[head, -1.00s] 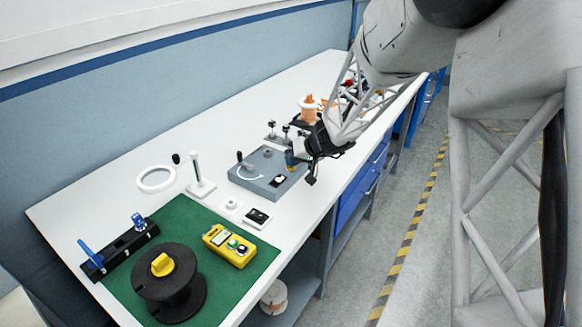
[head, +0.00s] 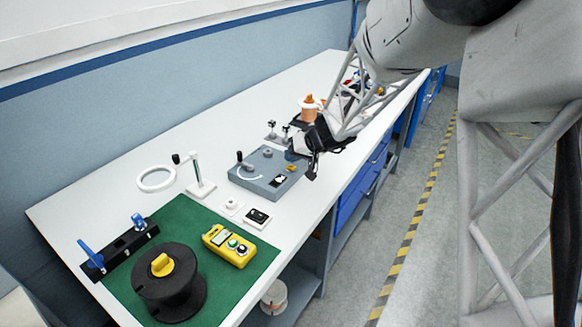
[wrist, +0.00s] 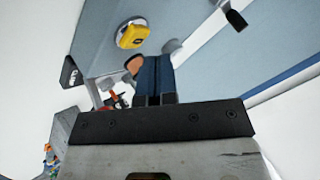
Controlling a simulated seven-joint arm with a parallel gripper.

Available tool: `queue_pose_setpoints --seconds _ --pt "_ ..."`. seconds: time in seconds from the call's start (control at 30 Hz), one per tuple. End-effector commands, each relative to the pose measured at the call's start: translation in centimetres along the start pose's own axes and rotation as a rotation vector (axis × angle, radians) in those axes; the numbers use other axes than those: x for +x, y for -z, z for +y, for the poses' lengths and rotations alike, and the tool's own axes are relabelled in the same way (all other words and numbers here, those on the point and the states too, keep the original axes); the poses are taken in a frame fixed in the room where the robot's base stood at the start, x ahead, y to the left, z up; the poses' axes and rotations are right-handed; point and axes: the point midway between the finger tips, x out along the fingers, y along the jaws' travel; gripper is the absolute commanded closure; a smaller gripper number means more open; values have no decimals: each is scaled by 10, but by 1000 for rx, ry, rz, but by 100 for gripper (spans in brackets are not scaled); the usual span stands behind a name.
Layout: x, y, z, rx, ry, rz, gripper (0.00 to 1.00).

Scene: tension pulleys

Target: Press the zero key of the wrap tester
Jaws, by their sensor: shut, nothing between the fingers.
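The wrap tester looks to be the grey box (head: 250,183) on the white bench, with a curved white scale, a dark knob and a small dark display (head: 279,181) on top. A small yellow key (head: 291,168) sits near its right corner; I take it as the zero key. In the wrist view the yellow key (wrist: 132,35), with a dark mark, sits on a pale round base. My gripper (head: 291,156) is just behind the key in the head view, its blue fingers shut and empty. In the wrist view the fingertips (wrist: 153,58) appear below and right of the key, apart from it in the picture.
A green mat (head: 183,214) in front holds a yellow handheld meter (head: 228,245), a black spool (head: 169,284) and a black rail with blue clamps. A lamp stand (head: 197,178) and ring (head: 156,178) stand left of the box. Small posts and an orange spool (head: 309,108) stand behind.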

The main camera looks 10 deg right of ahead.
Motion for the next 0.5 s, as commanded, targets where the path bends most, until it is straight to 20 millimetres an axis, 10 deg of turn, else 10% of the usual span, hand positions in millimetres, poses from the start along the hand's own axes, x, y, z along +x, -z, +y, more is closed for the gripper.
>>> queue_pose_setpoints --seconds 0.5 --pt "-15 12 -11 -1 0 1 100"
